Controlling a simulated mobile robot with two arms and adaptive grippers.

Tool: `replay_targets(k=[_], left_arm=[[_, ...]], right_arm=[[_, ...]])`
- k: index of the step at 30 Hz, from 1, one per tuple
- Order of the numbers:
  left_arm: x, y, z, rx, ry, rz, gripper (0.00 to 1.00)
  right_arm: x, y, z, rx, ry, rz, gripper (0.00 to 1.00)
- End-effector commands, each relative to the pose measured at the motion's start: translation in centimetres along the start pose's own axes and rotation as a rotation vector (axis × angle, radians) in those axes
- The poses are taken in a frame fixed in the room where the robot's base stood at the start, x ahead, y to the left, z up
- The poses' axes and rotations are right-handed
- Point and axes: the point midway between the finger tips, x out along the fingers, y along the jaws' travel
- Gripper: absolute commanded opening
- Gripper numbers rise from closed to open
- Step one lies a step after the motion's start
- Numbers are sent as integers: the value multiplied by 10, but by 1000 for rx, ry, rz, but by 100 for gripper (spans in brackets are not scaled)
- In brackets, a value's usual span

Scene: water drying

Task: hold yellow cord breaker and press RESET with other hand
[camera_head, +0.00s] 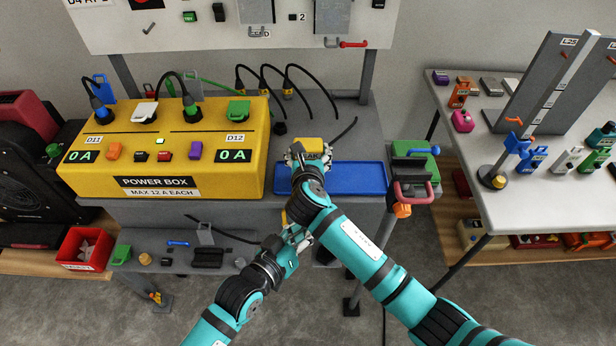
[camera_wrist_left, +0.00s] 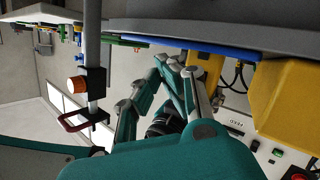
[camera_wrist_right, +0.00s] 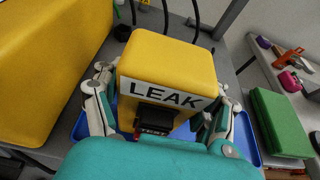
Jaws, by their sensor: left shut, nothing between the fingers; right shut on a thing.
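The yellow cord breaker (camera_head: 308,146) is at the left end of the blue tray (camera_head: 358,178). In the right wrist view the breaker (camera_wrist_right: 168,62) shows a LEAK label, with a black button (camera_wrist_right: 157,117) and a red-marked button (camera_wrist_right: 154,130) below it. My right gripper (camera_wrist_right: 163,88) is shut on the breaker, one finger on each side. I cannot tell whether the breaker touches the tray. My left gripper (camera_head: 298,233) is shut and empty, in front of the table edge by my right forearm. In the left wrist view its fingers point toward the yellow breaker (camera_wrist_left: 206,62).
The yellow power box (camera_head: 165,150), with two displays reading 0 A, stands left of the breaker. A green block (camera_head: 412,160) and a red-handled clamp (camera_head: 412,192) are right of the tray. A lower shelf (camera_head: 190,236) holds small parts. Black cables curve behind the breaker.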

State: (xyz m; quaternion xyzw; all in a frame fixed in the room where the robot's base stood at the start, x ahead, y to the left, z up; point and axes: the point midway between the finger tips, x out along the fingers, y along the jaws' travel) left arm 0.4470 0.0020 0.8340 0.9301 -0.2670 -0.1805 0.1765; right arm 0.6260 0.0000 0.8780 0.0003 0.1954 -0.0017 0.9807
Motion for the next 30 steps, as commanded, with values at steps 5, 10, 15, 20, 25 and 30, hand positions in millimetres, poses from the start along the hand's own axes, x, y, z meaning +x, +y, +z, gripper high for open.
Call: replay_targets(k=[5, 10, 15, 20, 25, 30], left_arm=[[7, -4, -4, 1, 1, 0, 0], [25, -13, -14, 2, 2, 0, 0], [45, -24, -24, 3, 1, 0, 0], [59, -32, -32, 2, 0, 0, 0], [68, -37, -36, 1, 0, -1, 0], [70, -38, -37, 0, -1, -1, 0]], right_arm=[[0, 0, 1, 0, -2, 1, 29], [0, 0, 1, 0, -2, 1, 29], [0, 0, 1, 0, -2, 0, 29], [0, 0, 1, 0, -2, 0, 29], [0, 0, 1, 0, -2, 1, 29], [0, 0, 1, 0, -2, 0, 29]])
